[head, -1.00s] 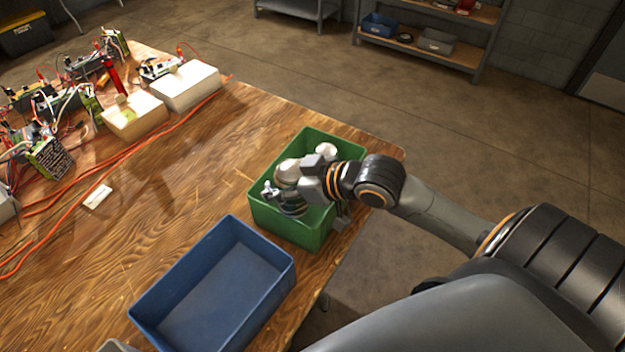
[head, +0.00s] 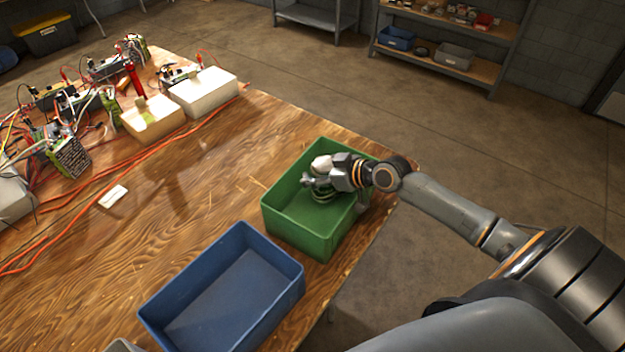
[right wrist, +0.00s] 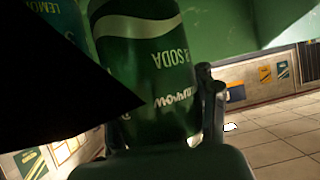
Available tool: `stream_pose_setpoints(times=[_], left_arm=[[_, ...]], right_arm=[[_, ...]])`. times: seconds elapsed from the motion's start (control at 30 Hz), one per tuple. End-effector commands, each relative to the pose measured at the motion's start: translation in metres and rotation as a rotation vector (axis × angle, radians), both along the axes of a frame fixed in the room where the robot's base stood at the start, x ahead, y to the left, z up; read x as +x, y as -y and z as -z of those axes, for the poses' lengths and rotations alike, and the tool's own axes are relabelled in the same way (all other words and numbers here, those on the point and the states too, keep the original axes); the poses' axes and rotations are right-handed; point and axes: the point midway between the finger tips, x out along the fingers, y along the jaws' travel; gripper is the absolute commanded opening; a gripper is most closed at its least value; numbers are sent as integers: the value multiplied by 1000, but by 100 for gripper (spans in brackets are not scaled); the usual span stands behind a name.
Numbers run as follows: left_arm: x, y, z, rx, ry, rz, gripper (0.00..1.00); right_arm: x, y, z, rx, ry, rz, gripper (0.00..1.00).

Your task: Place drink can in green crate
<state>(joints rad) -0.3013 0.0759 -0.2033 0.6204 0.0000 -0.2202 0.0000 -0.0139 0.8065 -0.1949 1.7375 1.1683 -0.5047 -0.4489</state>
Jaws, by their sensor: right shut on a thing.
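The green crate (head: 290,225) stands near the table's right edge. My right gripper (head: 314,182) is inside its opening, reaching in from the right. In the right wrist view, a green drink can (right wrist: 150,65) with white "SODA" lettering is between a dark finger on the left and a thin grey finger (right wrist: 210,105) on the right. My right gripper is shut on this can. In the head view the can is mostly hidden by the gripper. A second can marked "LEMON" (right wrist: 62,18) is partly visible behind the dark finger. My left gripper is not in view.
A white rounded item (head: 321,163) is in the crate beside the gripper. An empty blue crate (head: 225,290) stands in front of the green one. Wired electronics (head: 70,125), white boxes (head: 205,90) and orange cables fill the table's far left. The table's middle is mostly clear.

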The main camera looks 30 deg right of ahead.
Motion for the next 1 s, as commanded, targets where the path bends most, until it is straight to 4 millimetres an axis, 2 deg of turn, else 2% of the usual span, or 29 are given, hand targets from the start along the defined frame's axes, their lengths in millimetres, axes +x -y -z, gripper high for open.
stream_pose_setpoints(times=[0.1,0.2,0.47,1.0], left_arm=[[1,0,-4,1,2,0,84],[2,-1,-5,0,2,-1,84],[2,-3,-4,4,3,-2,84],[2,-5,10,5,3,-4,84]], right_arm=[[-1,-2,18,5,-4,1,2],[-1,-1,25,4,-1,1,2],[-1,-2,26,2,0,0,2],[-1,-2,39,2,-1,-1,2]])
